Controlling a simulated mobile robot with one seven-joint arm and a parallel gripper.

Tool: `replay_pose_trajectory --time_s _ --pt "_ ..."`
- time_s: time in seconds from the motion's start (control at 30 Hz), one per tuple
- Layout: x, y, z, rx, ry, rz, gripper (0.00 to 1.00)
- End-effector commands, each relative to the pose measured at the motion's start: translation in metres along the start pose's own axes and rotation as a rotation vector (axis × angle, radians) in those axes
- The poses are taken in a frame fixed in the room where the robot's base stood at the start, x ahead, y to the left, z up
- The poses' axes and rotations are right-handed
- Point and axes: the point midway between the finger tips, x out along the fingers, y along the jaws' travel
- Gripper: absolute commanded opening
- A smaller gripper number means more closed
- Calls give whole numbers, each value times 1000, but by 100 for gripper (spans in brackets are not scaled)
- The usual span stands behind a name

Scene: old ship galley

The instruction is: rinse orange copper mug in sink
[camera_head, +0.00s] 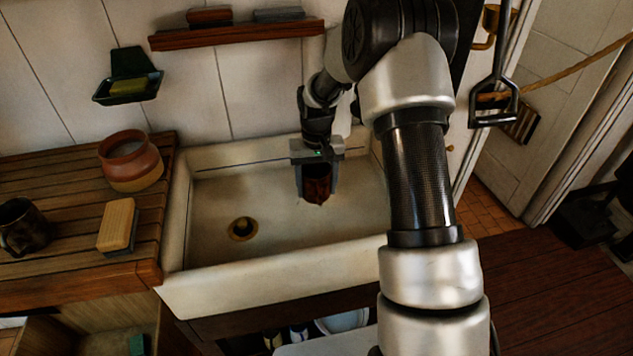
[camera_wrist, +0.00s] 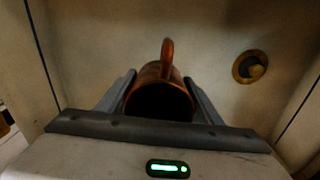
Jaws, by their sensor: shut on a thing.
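The orange copper mug (camera_head: 317,186) is between the fingers of my gripper (camera_head: 317,180), over the right half of the white sink (camera_head: 176,232). In the wrist view the mug (camera_wrist: 165,72) shows its dark open mouth toward the camera and its handle pointing up in the picture. My gripper (camera_wrist: 162,95) is shut on the mug, a finger on each side. The brass drain (camera_head: 242,229) lies left of the mug in the head view, and the drain (camera_wrist: 250,67) is at the right in the wrist view. I cannot tell whether the mug touches the basin.
A slatted wooden counter (camera_head: 70,190) left of the sink holds a clay pot (camera_head: 131,162), a wooden brush (camera_head: 118,225) and a dark mug (camera_head: 22,228). A wall soap holder (camera_head: 128,88) and a wooden shelf (camera_head: 236,36) are above. The basin around the drain is clear.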

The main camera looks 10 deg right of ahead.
Motion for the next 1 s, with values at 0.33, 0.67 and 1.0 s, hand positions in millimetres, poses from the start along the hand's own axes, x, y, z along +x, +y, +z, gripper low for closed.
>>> replay_pose_trajectory --time_s 0.33,0.67,1.0 --pt "38 0 0 1 -1 -1 34" --pt "70 0 0 1 0 0 34" --pt "87 0 0 0 0 -1 34"
